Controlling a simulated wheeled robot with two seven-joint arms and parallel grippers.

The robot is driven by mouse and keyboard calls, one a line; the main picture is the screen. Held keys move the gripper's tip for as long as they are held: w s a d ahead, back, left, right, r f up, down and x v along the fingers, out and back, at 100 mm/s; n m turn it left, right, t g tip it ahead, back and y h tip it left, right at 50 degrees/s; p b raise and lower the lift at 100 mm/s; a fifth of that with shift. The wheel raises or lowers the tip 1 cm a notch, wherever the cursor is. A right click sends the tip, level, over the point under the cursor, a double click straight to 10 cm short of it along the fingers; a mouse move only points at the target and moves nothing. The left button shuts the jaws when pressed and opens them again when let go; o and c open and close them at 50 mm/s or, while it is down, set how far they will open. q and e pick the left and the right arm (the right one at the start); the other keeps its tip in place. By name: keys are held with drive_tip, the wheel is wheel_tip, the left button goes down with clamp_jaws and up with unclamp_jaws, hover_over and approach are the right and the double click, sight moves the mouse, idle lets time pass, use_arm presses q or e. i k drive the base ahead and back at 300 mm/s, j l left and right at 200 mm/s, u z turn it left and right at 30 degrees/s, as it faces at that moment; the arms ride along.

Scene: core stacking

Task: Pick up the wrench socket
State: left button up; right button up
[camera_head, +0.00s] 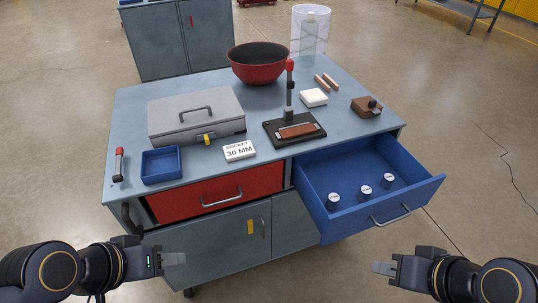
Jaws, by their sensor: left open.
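Three small silver cylinders that look like wrench sockets stand upright in the open blue drawer (412,203): a left one (333,202), a middle one (365,193) and a right one (388,181). Their markings are too small to read. A white sign (239,151) on the cabinet top reads "SOCKET 30 MM". My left gripper (174,259) is open and empty in front of the cabinet's lower left doors. My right gripper (384,268) is in front of the drawer, to the lower right, apart from everything. Its fingers overlap, so its opening is hidden.
On the cabinet top (190,185) are a grey toolbox (196,117), a blue tray (161,166), a red bowl (258,63), a black stand (294,128), a white block (313,98) and a brown block (366,107). The red drawer (215,193) is shut.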

sight(388, 180)
drive_tip(key=l+z, duration=0.1)
drive_tip(key=z, duration=0.3)
drive_tip(key=i+l+z, duration=0.1)
drive_tip(key=z, duration=0.25)
